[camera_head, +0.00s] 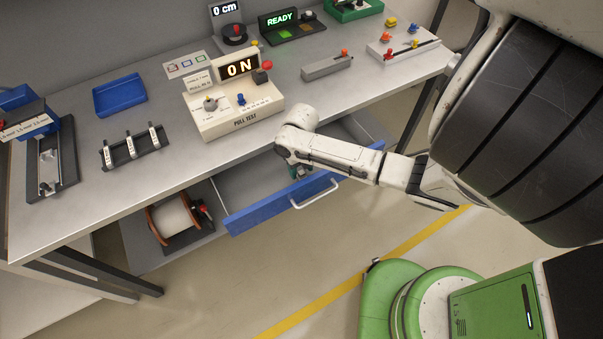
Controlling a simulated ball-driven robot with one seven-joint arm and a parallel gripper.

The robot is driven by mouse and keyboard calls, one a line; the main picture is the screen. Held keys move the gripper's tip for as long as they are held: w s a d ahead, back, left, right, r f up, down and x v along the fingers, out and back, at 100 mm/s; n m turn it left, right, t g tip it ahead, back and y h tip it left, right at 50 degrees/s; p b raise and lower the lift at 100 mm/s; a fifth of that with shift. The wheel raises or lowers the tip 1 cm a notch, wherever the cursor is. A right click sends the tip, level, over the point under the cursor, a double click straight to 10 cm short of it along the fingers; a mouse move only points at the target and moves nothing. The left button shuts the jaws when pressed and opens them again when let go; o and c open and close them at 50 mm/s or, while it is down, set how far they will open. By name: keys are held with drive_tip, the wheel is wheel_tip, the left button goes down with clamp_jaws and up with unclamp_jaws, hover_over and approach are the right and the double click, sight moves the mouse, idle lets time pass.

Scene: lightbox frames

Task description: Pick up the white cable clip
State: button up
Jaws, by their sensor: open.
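I cannot make out a white cable clip for certain in the head view. A drawer with a blue front (262,208) is pulled out below the bench top, and the visible left part of its grey floor looks bare. My gripper (297,173) points down at the open drawer, behind its blue front. My wrist and forearm cover much of the drawer's middle and right. The gripper is open, but its fingertips are small and partly hidden, and I see nothing held between them.
The bench top (330,112) holds a pull-test box (240,118) reading 0 N, a black rack (121,154) with several white-labelled pieces, a blue tray (119,95) and a grey block (327,66). A cable spool (173,219) sits below, left of the drawer. Floor in front is clear.

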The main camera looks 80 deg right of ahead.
drive_tip(key=shift+f, duration=0.35)
drive_tip(key=shift+c, duration=0.2)
clamp_jaws()
